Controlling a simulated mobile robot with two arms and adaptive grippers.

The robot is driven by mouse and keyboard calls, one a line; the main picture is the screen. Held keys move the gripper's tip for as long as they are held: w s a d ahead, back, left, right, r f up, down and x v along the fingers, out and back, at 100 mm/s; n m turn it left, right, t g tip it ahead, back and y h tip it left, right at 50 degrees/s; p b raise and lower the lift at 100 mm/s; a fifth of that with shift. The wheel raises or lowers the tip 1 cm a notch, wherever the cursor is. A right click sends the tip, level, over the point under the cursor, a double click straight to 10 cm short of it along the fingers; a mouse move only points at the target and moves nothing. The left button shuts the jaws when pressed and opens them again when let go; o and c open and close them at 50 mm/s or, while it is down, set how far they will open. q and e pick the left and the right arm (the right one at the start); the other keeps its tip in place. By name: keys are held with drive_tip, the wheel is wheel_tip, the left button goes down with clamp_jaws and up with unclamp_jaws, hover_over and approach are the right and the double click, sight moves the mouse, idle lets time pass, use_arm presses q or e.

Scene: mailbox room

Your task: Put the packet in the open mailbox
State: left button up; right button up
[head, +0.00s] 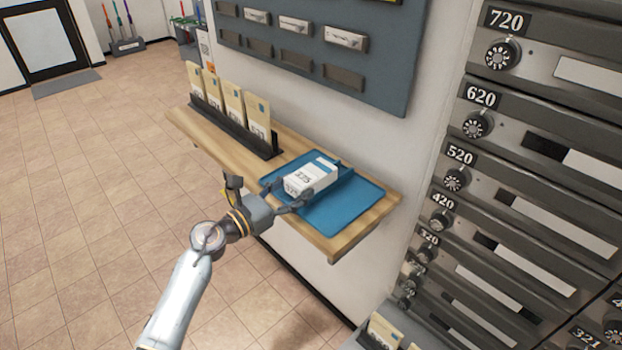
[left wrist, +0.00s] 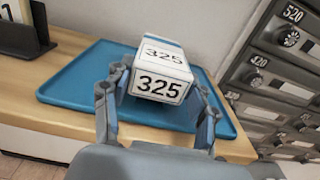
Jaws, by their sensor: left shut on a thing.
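The packet (head: 311,177) is a white box with a blue stripe, lying on a blue tray (head: 352,205) on the wooden wall shelf. In the left wrist view the packet (left wrist: 162,73) shows the number 325 on its top and near end. My left gripper (head: 290,196) reaches in from the left, and its two fingers (left wrist: 161,97) are shut on the packet's sides. The packet looks level and at or just above the tray; I cannot tell which. Grey numbered mailboxes (head: 530,160) fill the right side; no open mailbox door is clear. My right gripper is not in view.
A dark rack (head: 236,127) with several upright cards stands on the shelf (head: 352,238) left of the tray. A blue-grey board (head: 310,55) hangs on the wall above. More cards (head: 383,332) stand at the bottom. The tiled floor at left is clear.

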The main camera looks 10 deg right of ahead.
use_arm(q)
drive_tip(key=shift+r, duration=0.2)
drive_tip(key=shift+r+p, duration=1.7)
drive_tip(key=shift+r, duration=0.15)
drive_tip(key=v, duration=0.8)
drive_tip(key=shift+p, duration=0.35)
